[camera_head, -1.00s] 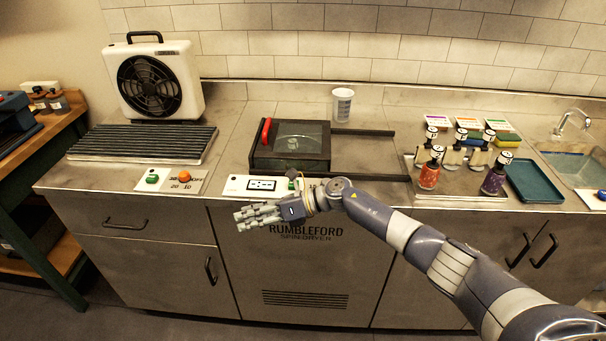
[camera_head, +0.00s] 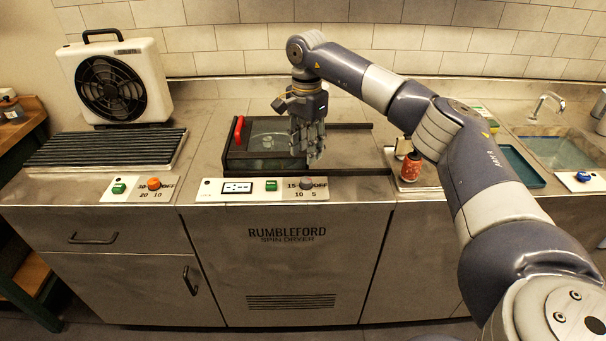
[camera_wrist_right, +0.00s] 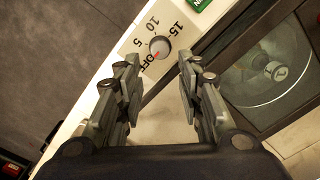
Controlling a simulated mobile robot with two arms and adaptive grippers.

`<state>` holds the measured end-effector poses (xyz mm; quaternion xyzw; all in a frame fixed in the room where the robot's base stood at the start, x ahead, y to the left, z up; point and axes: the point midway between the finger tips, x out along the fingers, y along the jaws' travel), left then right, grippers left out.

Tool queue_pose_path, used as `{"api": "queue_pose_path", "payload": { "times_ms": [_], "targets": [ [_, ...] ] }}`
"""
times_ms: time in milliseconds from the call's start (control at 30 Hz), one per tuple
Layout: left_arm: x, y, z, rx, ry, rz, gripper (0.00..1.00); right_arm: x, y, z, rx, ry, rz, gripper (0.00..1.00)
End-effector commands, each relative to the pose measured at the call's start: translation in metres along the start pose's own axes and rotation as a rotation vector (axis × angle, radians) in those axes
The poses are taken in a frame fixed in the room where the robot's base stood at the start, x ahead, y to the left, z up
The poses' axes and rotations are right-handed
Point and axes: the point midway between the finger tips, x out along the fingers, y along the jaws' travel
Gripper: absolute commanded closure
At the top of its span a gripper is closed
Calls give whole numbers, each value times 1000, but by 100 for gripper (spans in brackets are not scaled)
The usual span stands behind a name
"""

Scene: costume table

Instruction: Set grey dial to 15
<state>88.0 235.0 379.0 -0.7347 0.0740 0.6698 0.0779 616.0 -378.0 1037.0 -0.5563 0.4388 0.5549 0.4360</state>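The grey dial (camera_head: 306,183) sits on the right end of the spin dryer's white control strip (camera_head: 210,191), marked OFF, 5, 10 and 15. In the right wrist view the dial (camera_wrist_right: 159,47) shows a red mark on the side toward OFF. My right gripper (camera_head: 313,158) points down just above and behind the dial in the head view. In the wrist view its two fingers (camera_wrist_right: 158,70) are apart and empty, with the dial ahead between their tips, not visibly touched. My left gripper is out of view.
The dryer's dark glass-lidded top with a red handle (camera_head: 239,130) lies behind the strip. A green button (camera_head: 271,185) is left of the dial. An orange dial (camera_head: 153,184) is on a separate panel further left.

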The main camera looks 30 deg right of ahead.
Motion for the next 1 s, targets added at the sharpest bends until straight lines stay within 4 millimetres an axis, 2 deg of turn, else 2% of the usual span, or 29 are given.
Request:
{"api": "queue_pose_path", "payload": {
  "times_ms": [200,433,600,867,900,1000],
  "targets": [
    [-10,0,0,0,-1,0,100,42,1,1,1,-3,5,66],
    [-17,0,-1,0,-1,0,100,78,0,1,2,-4,1,66],
    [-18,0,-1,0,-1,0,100,90,0,2,1,-4,-1,66],
    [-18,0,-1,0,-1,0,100,93,0,1,1,-4,-1,66],
    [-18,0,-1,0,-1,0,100,93,0,1,1,-4,-1,68],
    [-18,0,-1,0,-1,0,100,92,0,1,1,-4,-1,91]
  ]
}}
